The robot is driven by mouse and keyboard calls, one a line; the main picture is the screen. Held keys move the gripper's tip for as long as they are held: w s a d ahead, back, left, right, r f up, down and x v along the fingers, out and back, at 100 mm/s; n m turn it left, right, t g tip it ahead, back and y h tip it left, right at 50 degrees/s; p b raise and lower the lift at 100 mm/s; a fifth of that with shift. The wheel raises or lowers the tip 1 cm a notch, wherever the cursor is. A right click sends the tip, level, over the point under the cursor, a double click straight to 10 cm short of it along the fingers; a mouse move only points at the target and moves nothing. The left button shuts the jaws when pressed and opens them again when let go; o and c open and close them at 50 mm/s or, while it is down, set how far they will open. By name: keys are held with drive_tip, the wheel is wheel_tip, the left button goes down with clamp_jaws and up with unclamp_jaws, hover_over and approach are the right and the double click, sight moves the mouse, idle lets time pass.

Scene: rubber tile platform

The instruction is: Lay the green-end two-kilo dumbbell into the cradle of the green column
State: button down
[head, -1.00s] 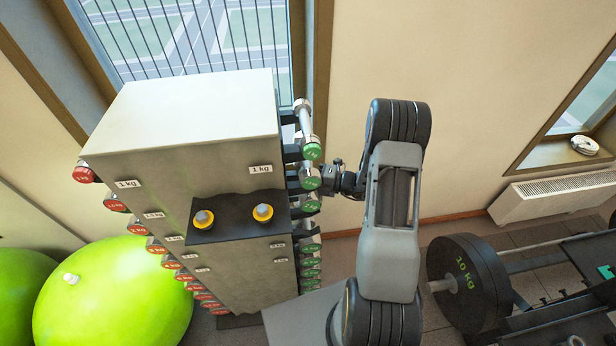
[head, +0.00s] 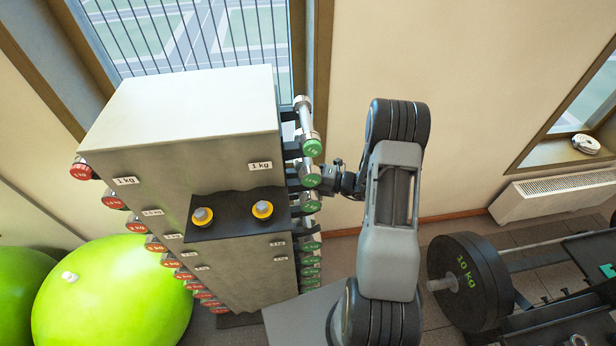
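The rack's green column (head: 309,225) runs down its right side, with several green-ended dumbbells lying one above another. The top one (head: 312,148) shows its chrome handle and green end. A second green-ended dumbbell (head: 310,177) lies just below it. My gripper (head: 332,172) is level with this second dumbbell, at its right side and very close to it. The fingertips are small and partly hidden, so I cannot tell whether they are open or closed on it. The weight marks on the green ends are too small to read surely, and I see no clearly empty cradle.
A red-ended dumbbell column (head: 137,227) runs down the rack's left side. A black shelf (head: 235,222) on the rack front holds two yellow-ringed grey knobs. Green balls (head: 115,295) stand at left; a barbell with a 10 kg plate (head: 462,280) is at right.

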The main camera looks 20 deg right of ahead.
drive_tip(key=shift+f, duration=0.3)
drive_tip(key=c, duration=0.8)
unclamp_jaws()
drive_tip(key=shift+f, duration=0.2)
drive_tip(key=b+v, duration=0.3)
drive_tip(key=v, duration=1.1)
drive_tip(key=shift+r, duration=0.1)
